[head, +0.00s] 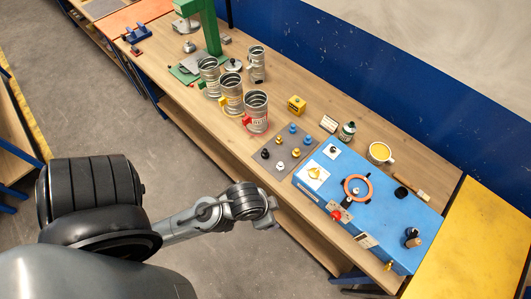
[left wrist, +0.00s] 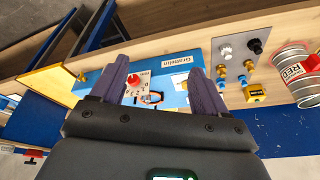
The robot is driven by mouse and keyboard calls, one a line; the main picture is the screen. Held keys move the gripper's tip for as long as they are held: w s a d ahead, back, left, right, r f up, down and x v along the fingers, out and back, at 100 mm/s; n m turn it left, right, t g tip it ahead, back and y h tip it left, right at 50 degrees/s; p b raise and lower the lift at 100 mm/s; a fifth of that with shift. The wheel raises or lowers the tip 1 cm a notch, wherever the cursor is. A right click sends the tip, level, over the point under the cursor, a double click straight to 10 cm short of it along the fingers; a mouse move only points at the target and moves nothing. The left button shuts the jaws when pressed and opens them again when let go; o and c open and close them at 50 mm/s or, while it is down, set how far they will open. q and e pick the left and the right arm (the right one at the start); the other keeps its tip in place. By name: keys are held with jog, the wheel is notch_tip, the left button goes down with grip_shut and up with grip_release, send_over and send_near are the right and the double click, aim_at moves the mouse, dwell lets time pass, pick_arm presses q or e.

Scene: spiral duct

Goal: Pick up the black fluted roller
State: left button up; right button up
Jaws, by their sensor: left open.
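The black fluted roller (head: 265,153) stands on the near left part of a grey plate (head: 258,163) on the wooden bench. In the left wrist view a black piece (left wrist: 256,46) shows on the plate, right of my fingers; its flutes are too small to make out. My left gripper (head: 269,211) is above the bench's near edge, apart from the roller. In the left wrist view its two fingers (left wrist: 158,65) are spread with nothing held, and the blue panel shows beyond them. My right gripper is not in view.
Several blue, yellow and pale small pieces (head: 296,152) share the plate. A blue panel box (head: 335,183) with a red button and orange ring stands to its right. Metal cans (head: 255,112) stand behind left, a yellow cube (head: 296,104) behind. Bare wood (head: 215,130) lies left of the plate.

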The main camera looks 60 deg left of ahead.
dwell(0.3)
pick_arm(q)
jog(key=c, duration=0.4)
